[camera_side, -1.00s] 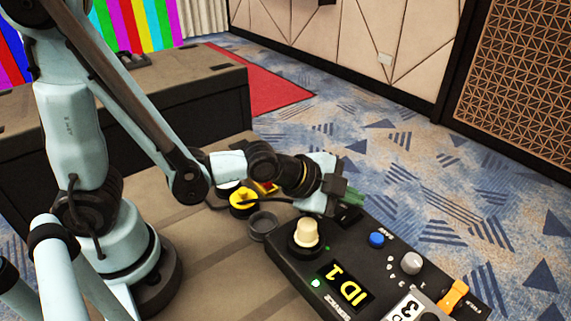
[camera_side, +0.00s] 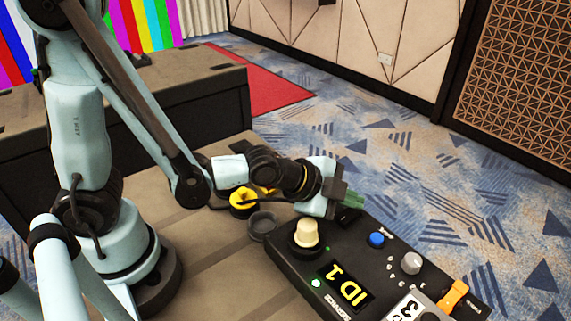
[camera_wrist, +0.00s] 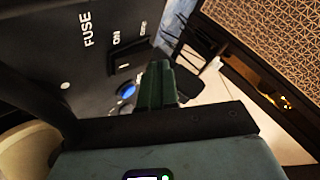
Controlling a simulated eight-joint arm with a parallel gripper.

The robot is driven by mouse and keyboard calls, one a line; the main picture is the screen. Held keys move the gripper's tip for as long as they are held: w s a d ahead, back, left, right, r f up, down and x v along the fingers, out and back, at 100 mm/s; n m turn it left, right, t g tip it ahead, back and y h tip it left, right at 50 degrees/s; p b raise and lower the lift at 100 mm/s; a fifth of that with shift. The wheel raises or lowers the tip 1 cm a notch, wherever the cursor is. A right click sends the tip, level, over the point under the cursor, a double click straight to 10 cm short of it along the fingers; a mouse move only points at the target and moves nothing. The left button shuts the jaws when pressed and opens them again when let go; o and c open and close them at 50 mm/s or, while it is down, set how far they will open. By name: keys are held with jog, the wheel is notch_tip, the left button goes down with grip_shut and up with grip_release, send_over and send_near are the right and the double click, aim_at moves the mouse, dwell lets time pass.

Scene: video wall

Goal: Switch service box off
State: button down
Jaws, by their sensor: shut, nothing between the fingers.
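In the wrist view a black rocker switch (camera_wrist: 121,63) shows on the dark panel (camera_wrist: 60,45), near the words "ON" and "FUSE". My gripper (camera_side: 353,200) has green fingers, shut and empty, at the box's far end. In the wrist view the fingertips (camera_wrist: 158,72) are just right of the switch. I cannot tell whether they touch the panel. In the side view the gripper largely covers that end.
The box also carries a cream knob (camera_side: 306,233), a blue button (camera_side: 376,239), a grey knob (camera_side: 411,263) and an orange part (camera_side: 453,297). A dark round cap (camera_side: 262,223) and a yellow item (camera_side: 242,201) are near the box's left side. Bare table lies left.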

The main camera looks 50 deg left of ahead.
aim_at(344, 216)
jog(key=shift+w+f, duration=0.1)
jog(key=shift+f, duration=0.3)
dwell(0.6)
jog(key=shift+r, duration=0.8)
jog(key=shift+r, duration=0.1)
jog(key=shift+s+r, duration=0.2)
jog(key=shift+r, duration=0.6)
jog(key=shift+s+r, duration=0.15)
jog(key=shift+r, duration=0.65)
jog(key=shift+s+r, duration=0.2)
jog(key=shift+r, duration=0.6)
jog(key=s+a+n+g+y, duration=0.1)
jog(key=s+a+n+y, duration=0.1)
jog(key=a+n, duration=0.5)
jog(key=s+a+r+n+g+y, duration=0.1)
jog(key=s+a+n+g, duration=0.1)
jog(key=s+a+n, duration=0.3)
jog(key=shift+s+a+r+n+y, duration=0.15)
jog(key=shift+s+a+n+y, duration=0.2)
jog(key=shift+a+n, duration=0.8)
